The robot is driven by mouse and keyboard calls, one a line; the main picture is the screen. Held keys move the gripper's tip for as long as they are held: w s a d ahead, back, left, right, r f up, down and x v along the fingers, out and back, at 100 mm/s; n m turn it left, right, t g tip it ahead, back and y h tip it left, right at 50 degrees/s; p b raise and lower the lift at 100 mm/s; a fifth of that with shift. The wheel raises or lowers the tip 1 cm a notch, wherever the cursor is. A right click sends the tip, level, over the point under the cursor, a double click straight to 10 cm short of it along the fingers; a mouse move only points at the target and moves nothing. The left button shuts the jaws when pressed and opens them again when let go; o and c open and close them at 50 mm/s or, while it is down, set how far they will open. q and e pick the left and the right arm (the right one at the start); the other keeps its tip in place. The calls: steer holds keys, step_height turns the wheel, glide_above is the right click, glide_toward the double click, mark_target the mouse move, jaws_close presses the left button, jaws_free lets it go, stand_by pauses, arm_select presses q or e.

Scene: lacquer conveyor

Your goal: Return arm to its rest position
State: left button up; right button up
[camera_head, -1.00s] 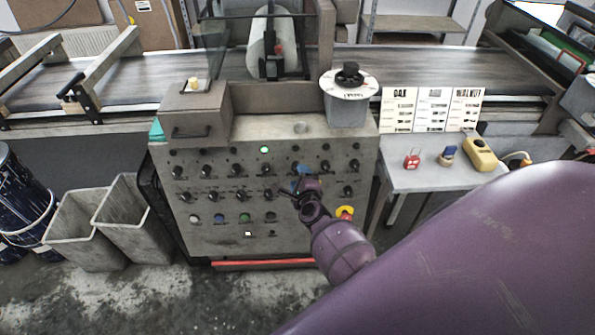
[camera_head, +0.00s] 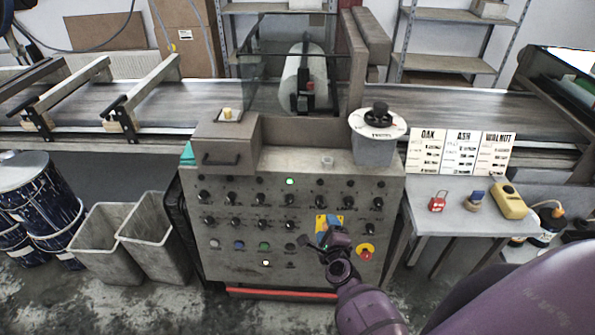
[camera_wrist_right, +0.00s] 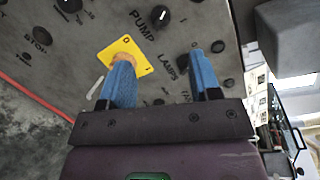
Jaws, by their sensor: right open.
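My right gripper (camera_head: 327,233) is in front of the lower right part of the grey control panel (camera_head: 230,262). In the right wrist view its two blue fingers (camera_wrist_right: 163,78) stand apart with nothing held between them. A yellow plate (camera_wrist_right: 125,54) marked 0 and 1 shows just beyond the left finger, which hides part of it. The plate also shows above the gripper in the head view (camera_head: 338,217). I cannot tell the gap between the fingertips and the panel. My left gripper is not in view.
A red button on a yellow ring (camera_head: 366,252) is right of the gripper. A side table (camera_head: 445,219) carries a red padlock (camera_head: 437,201) and a yellow device (camera_head: 508,201). Grey bins (camera_head: 106,245) stand left. The conveyor (camera_head: 190,100) runs behind the panel.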

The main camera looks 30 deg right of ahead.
steer(key=s+a+r+n+y, duration=0.1)
steer(key=a+r+n+y, duration=0.45)
steer(key=n, duration=1.25)
steer(key=s+a+f+n+g, duration=0.1)
steer(key=s+f+n+g, duration=0.2)
steer(key=s+n, duration=0.6)
steer(key=s+f, duration=0.1)
steer(key=s, duration=0.8)
steer(key=shift+a+n, duration=0.15)
steer(key=shift+n, duration=0.15)
